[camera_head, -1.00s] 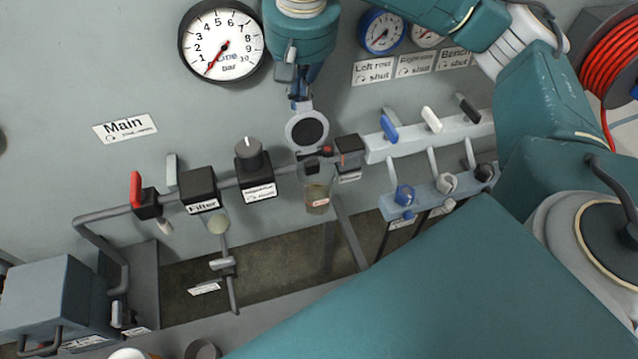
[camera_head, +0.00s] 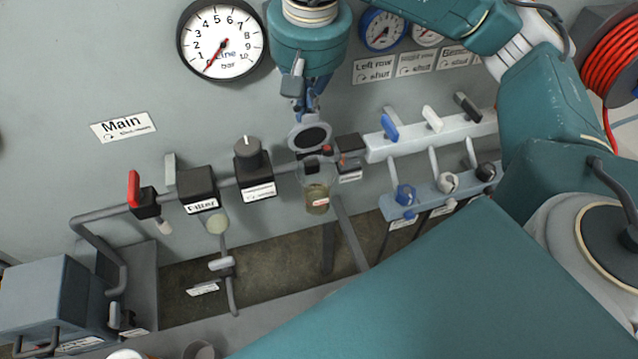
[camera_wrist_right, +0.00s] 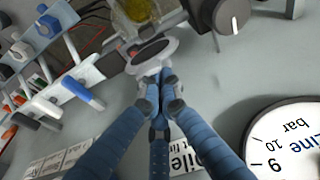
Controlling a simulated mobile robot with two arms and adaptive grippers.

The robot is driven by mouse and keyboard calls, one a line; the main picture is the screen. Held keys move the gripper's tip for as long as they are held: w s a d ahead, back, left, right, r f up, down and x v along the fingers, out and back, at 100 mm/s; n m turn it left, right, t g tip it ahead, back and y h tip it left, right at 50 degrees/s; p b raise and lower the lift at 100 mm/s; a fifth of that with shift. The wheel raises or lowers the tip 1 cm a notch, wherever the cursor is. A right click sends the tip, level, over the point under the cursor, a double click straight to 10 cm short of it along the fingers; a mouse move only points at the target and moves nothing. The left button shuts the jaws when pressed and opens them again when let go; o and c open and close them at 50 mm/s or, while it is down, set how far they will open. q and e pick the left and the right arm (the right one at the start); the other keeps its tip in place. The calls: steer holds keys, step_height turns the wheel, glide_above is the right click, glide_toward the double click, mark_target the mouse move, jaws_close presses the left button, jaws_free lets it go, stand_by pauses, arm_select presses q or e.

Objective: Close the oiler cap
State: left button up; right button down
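The oiler (camera_head: 317,188) is a clear bowl with amber liquid under the pipe run. Its cap (camera_head: 311,137), a pale round disc with a dark centre, stands tilted above the bowl and is not flat on it. The cap also shows in the right wrist view (camera_wrist_right: 152,50), just beyond my fingertips. My right gripper (camera_head: 306,106) points down at the cap's upper edge. In the right wrist view its blue fingers (camera_wrist_right: 162,98) are close together at the tips, at the cap's edge; I cannot tell whether they pinch it. My left gripper is not in view.
A dark regulator knob (camera_head: 248,153) and a filter block (camera_head: 197,187) lie left of the oiler. A pale manifold with several levers (camera_head: 432,135) lies to the right. A large gauge (camera_head: 221,40) is at upper left. My teal arm covers the lower right.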

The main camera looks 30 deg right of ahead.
steer(key=shift+s+a, duration=0.15)
steer(key=shift+s, duration=0.45)
steer(key=shift+s+a, duration=0.15)
steer(key=shift+s, duration=0.4)
steer(key=shift+r+p, duration=1.7)
steer(key=shift+r, duration=1.2)
step_height(320, 180, up, 2)
steer(key=shift+r+p, duration=0.2)
steer(key=shift+p, duration=0.85)
